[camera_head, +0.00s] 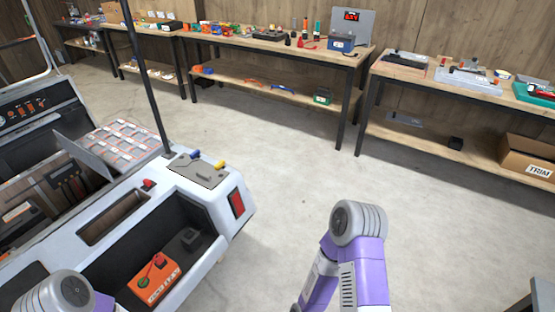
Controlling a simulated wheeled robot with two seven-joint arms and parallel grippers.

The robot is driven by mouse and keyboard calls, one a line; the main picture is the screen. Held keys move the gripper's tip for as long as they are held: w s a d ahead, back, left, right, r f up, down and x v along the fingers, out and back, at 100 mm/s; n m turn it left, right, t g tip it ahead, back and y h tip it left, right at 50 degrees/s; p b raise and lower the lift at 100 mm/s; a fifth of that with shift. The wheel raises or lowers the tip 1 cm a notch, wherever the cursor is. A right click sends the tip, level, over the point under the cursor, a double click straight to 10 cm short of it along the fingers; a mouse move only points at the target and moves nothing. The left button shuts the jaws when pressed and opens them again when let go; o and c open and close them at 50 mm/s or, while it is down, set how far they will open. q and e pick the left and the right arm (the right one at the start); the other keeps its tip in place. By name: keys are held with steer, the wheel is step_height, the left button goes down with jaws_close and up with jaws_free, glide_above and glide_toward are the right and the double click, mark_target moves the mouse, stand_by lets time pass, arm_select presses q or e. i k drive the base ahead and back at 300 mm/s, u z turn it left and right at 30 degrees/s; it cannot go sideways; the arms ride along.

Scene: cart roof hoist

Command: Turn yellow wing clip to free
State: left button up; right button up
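A grey plate (193,174) lies on the white rear corner of the cart (213,196), close to the foot of a dark upright post. Part of my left arm shows at the bottom left and my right arm at the bottom centre. Both grippers are outside the picture.
A red knob (148,184) stands on the cart left of the plate. An orange battery (154,279) sits in the open rear bay. The dark post (145,75) rises behind the plate. Workbenches (275,41) line the wall. The concrete floor (290,160) right of the cart is clear.

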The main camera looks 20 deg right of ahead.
mark_target(220, 165)
steer(key=z, duration=0.55)
steer(key=k, duration=1.1)
steer(key=z, duration=0.6)
steer(key=i, duration=2.75)
steer(key=u, duration=1.6)
steer(key=i, duration=1)
steer(key=u, duration=1.15)
steer(key=i, duration=0.2)
steer(key=u, duration=0.2)
